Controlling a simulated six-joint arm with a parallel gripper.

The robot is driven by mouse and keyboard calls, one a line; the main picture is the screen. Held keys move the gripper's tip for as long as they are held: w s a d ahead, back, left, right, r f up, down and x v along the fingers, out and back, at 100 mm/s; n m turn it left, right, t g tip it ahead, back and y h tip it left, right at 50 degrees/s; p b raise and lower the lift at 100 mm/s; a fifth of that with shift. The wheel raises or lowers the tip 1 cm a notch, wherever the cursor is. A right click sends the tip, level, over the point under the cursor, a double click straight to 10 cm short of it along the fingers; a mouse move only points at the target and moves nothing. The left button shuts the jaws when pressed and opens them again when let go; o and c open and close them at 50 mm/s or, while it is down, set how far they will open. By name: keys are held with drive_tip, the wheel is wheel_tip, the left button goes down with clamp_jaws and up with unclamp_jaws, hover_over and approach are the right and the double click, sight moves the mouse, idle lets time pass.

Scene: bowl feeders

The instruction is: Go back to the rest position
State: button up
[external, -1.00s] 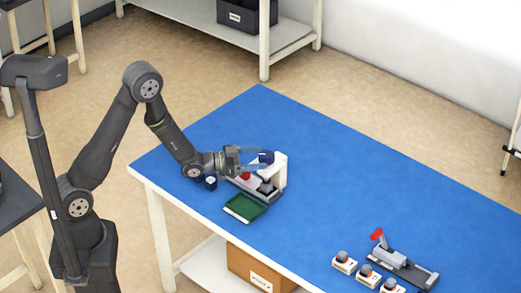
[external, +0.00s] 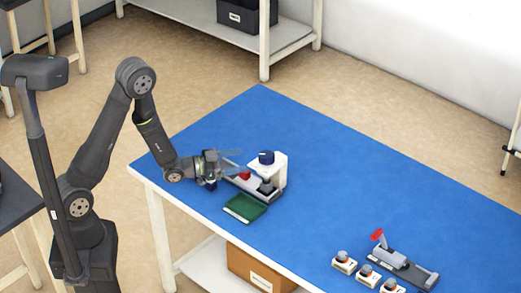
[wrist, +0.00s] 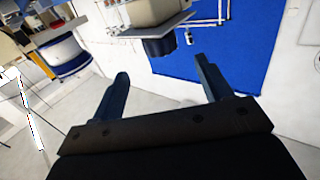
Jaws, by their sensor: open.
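My gripper (external: 238,163) is open and empty above the left part of the blue table (external: 330,170). It points right, toward a white stand (external: 281,172) with a dark blue round cap (external: 266,157) on top, and is apart from it. In the wrist view the two fingers (wrist: 162,68) stand wide apart with nothing between them. The dark blue cap (wrist: 165,47) shows beyond them, with the pale stand (wrist: 155,12) above it in that picture.
A green tray (external: 245,208) lies in front of the stand. A red part (external: 244,175) is on the stand's grey base. At the lower right are a grey device with a red lever (external: 377,235) and several small white blocks (external: 344,262). The table's middle is clear.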

drive_tip(key=a, duration=0.6)
drive_tip(key=w+f+n+t+y, duration=0.1)
drive_tip(key=w, duration=0.3)
drive_tip(key=w+f+n+t+y, duration=0.2)
drive_tip(key=w, duration=0.3)
drive_tip(key=w+f+n+t+y, duration=0.1)
drive_tip(key=w+f+y, duration=0.1)
drive_tip(key=w, duration=0.2)
drive_tip(key=shift+w+a+f, duration=0.2)
drive_tip(key=shift+a+f, duration=0.05)
drive_tip(key=shift+a, duration=0.05)
drive_tip(key=w+a+f+n+y, duration=0.1)
drive_tip(key=w+a+n+y, duration=0.1)
drive_tip(key=w, duration=0.2)
drive_tip(key=w+a+f+n+y, duration=0.1)
drive_tip(key=w+a+f+y, duration=0.1)
drive_tip(key=w, duration=0.2)
drive_tip(key=w+a+f+n+t+y, duration=0.1)
drive_tip(key=w+a+n+y, duration=0.1)
drive_tip(key=w+a, duration=0.1)
drive_tip(key=shift+w+a+f+n, duration=0.1)
drive_tip(key=shift+w+f+n, duration=0.2)
drive_tip(key=shift+w, duration=0.45)
drive_tip(key=shift+w+a+f+n+y, duration=0.25)
drive_tip(key=shift+w+a+n+y, duration=0.15)
drive_tip(key=shift+w+a+y, duration=0.25)
drive_tip(key=shift+d, duration=0.1)
